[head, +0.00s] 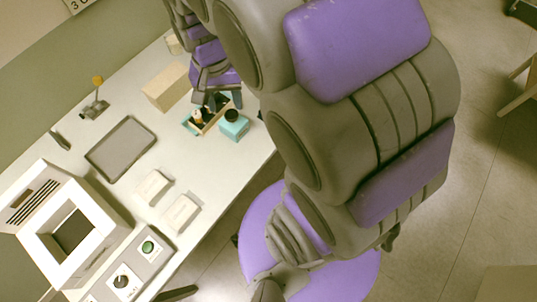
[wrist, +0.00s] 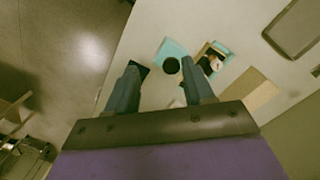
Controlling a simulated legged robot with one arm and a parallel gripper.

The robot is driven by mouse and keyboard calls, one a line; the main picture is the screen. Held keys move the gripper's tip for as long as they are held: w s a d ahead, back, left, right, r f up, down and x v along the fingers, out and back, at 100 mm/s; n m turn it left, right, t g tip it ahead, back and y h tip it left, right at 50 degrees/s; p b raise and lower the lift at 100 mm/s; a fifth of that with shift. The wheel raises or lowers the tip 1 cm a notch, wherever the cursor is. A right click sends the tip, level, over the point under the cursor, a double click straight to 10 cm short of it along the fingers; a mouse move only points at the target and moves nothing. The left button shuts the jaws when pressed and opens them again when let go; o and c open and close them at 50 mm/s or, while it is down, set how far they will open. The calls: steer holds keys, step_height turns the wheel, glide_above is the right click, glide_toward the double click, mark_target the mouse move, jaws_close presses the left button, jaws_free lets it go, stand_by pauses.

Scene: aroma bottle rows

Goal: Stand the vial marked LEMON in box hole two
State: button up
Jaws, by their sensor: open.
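My gripper (head: 214,101) hangs over the far right part of the white table, and its two spread fingers also show in the wrist view (wrist: 159,65). It is open, with nothing seen held between the fingers. Below it is a small wooden box with teal edges (head: 211,123), holding dark-capped vials (head: 198,117). In the wrist view this box (wrist: 226,54) lies just right of the right finger, with vials in it (wrist: 211,64). The vial labels and hole numbers cannot be read. Which vial is LEMON cannot be told.
A teal block (head: 232,131) with a black round top (wrist: 171,65) stands beside the box. A tan block (head: 167,87), a grey tray (head: 121,149), two pale small boxes (head: 154,187) and a white machine (head: 72,230) share the table (head: 160,140). Bare tabletop lies around the tray.

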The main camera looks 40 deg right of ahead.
steer(key=s+r+n+g, duration=0.1)
steer(key=s+n, duration=0.5)
steer(key=s, duration=1.2)
steer(key=shift+s+a, duration=0.25)
steer(key=shift+s, duration=0.05)
steer(key=shift+d, duration=0.1)
